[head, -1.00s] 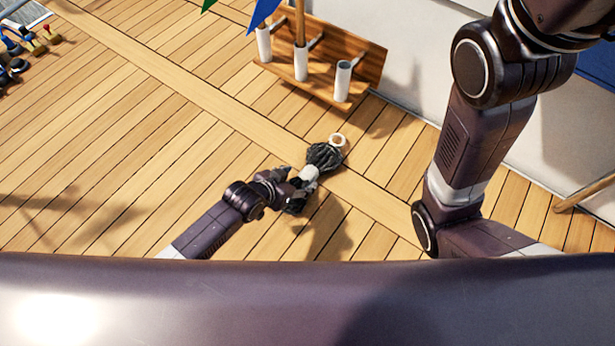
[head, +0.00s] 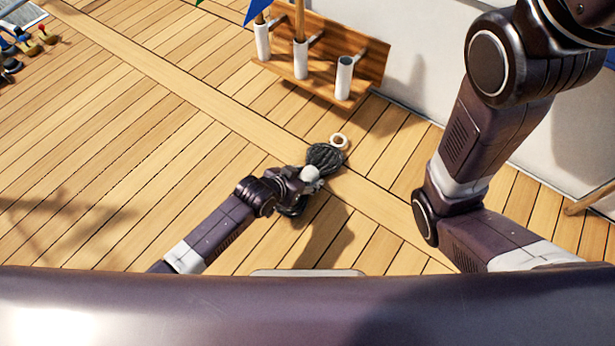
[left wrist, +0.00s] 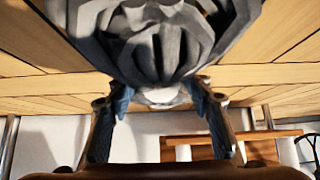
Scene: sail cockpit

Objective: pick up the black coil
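The black coil (head: 325,157), a dark ribbed bundle with a white band, lies on the deck near the centre of the head view. A white ring (head: 339,141) is at its far end. My left gripper (head: 309,178) is at the near end of the coil, by the white band. In the left wrist view the coil (left wrist: 165,45) fills the top middle. The fingers of my left gripper (left wrist: 160,98) stand apart on either side of its pale band; I see no clear grip. My right arm shows at the right, but its gripper is out of view.
A wooden rack (head: 375,62) with white tubes stands by the white wall (head: 425,60) beyond the coil. Several small coloured-topped items (head: 25,42) are at the far left. The planked deck (head: 120,140) left of the coil is clear.

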